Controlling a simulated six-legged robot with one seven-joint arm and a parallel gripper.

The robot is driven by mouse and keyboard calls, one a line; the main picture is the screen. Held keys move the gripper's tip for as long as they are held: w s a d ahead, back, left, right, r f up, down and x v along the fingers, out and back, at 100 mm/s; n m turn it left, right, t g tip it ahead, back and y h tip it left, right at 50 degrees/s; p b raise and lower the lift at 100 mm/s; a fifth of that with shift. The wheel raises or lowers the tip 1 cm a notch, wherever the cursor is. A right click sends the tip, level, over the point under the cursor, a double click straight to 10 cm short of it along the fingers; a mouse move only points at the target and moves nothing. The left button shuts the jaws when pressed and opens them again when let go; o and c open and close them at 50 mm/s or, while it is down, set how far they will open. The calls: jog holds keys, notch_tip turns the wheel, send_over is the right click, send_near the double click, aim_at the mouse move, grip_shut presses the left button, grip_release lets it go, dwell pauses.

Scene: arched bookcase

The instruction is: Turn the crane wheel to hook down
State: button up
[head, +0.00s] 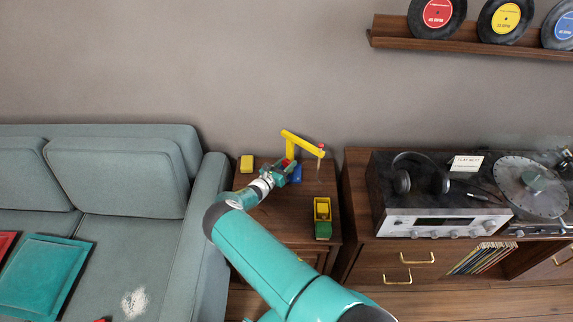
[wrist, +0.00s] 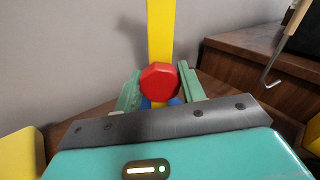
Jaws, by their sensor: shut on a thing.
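The metal hook (wrist: 271,76) hangs at the right in the wrist view, below a wooden piece. In the head view the hook is too small to make out.
A yellow block (head: 247,163) lies at the table's back left, and a green and yellow toy truck (head: 322,218) at its front right. A grey sofa (head: 130,215) stands left. A cabinet with a stereo (head: 440,220) stands right. The wall is close behind the crane.

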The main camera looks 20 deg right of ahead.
jog(key=shift+m, duration=0.4)
jog(key=shift+m, duration=2.6)
jog(key=o, duration=1)
jog(key=shift+c, duration=0.2)
jog(key=v, duration=1.4)
jog(key=shift+d, duration=0.15)
